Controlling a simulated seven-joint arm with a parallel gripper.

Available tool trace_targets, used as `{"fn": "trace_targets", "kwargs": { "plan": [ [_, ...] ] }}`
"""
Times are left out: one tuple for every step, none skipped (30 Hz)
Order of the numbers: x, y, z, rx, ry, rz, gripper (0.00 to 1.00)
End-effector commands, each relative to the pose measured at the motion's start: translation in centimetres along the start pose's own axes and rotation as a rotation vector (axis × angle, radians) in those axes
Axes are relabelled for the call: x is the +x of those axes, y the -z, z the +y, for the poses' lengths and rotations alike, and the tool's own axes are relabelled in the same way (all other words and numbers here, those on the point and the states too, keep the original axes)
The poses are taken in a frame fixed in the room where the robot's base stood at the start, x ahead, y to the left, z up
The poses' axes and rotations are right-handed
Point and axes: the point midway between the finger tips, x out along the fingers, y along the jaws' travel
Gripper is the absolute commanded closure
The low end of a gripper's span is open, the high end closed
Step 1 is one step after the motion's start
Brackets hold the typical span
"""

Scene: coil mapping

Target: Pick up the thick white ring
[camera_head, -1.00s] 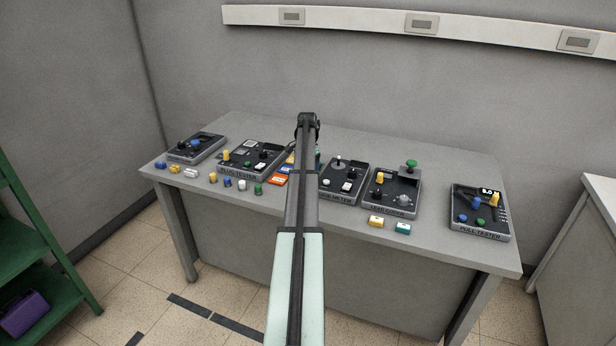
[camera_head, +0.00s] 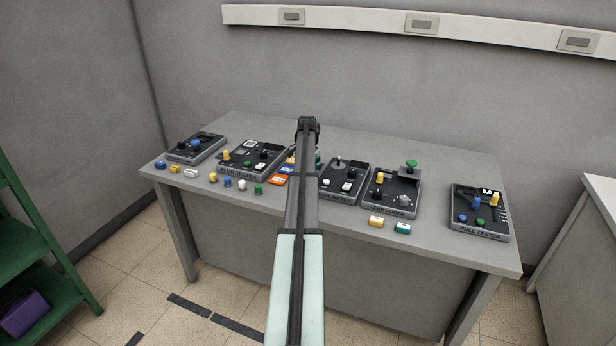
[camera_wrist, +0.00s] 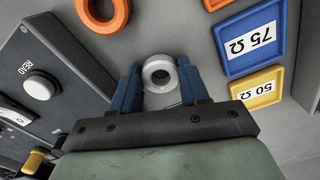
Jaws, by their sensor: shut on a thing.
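The thick white ring (camera_wrist: 148,78) shows in the wrist view, between the tips of my gripper (camera_wrist: 160,80). My gripper's blue fingers are shut on it, one on each side. The ring's dark hole faces the camera. In the head view my own arm hides the ring and the fingertips; only the top of the wrist (camera_head: 307,128) shows, over the middle of the table.
An orange ring (camera_wrist: 119,22) lies close by at upper left in the wrist view. A blue tray marked 75 Ω (camera_wrist: 226,62) and a yellow tray marked 50 Ω (camera_wrist: 236,88) are at right. A dark device (camera_wrist: 62,62) stands at left. Several testers line the table (camera_head: 370,150).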

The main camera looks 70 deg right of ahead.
Motion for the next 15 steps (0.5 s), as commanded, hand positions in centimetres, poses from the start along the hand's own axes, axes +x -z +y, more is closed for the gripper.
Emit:
{"fn": "trace_targets", "kwargs": {
  "plan": [
    [0.0, 0.0, 0.0, 0.000, 0.000, 0.000, 0.86],
    [0.0, 0.0, 0.0, 0.000, 0.000, 0.000, 0.86],
    [0.0, 0.0, 0.0, 0.000, 0.000, 0.000, 0.86],
    [0.0, 0.0, 0.0, 0.000, 0.000, 0.000, 0.86],
    [0.0, 0.0, 0.0, 0.000, 0.000, 0.000, 0.86],
    [0.0, 0.0, 0.0, 0.000, 0.000, 0.000, 0.86],
    [-0.1, 0.0, 0.0, 0.000, 0.000, 0.000, 0.86],
    [-0.2, 0.0, 0.0, 0.000, 0.000, 0.000, 0.86],
    [-0.4, 0.0, 0.0, 0.000, 0.000, 0.000, 0.86],
    [-0.7, 0.0, 0.0, 0.000, 0.001, 0.001, 0.86],
    [-1.0, 0.0, 0.0, 0.000, 0.001, 0.001, 0.86],
    [-1.5, 0.0, 0.0, 0.000, 0.001, 0.001, 0.86],
    [-1.9, 0.1, -0.1, 0.000, 0.001, 0.002, 0.86],
    [-2.5, 0.1, -0.1, 0.000, 0.002, 0.002, 0.86],
    [-3.2, 0.1, -0.1, 0.000, 0.002, 0.002, 0.86]
  ]
}}
